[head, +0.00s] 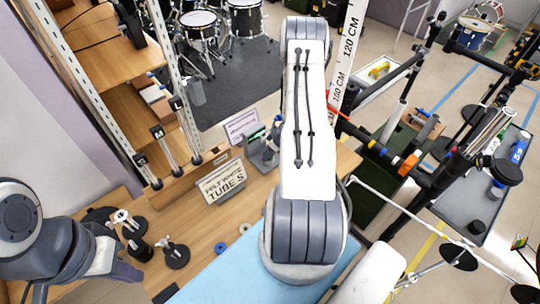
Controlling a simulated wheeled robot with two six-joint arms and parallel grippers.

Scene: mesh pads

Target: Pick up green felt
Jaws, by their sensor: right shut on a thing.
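My right arm fills the middle of the head view, and its gripper (264,149) shows just left of the white forearm, over the wooden table. It is shut on a small green piece, which looks like the green felt (255,135). The arm and the jaws hide much of the gripper and the felt, so the felt's full shape cannot be made out. My left arm comes in at the lower left. Its jaws cannot be made out clearly there.
A blue ring (220,247) and a beige ring (245,228) lie on the table (205,230). Black stands (175,254) are near my left arm. A "tubes" sign (221,182) stands behind them. A light-blue mat (215,277) lies in front. A metal-framed wooden shelf rises at the left.

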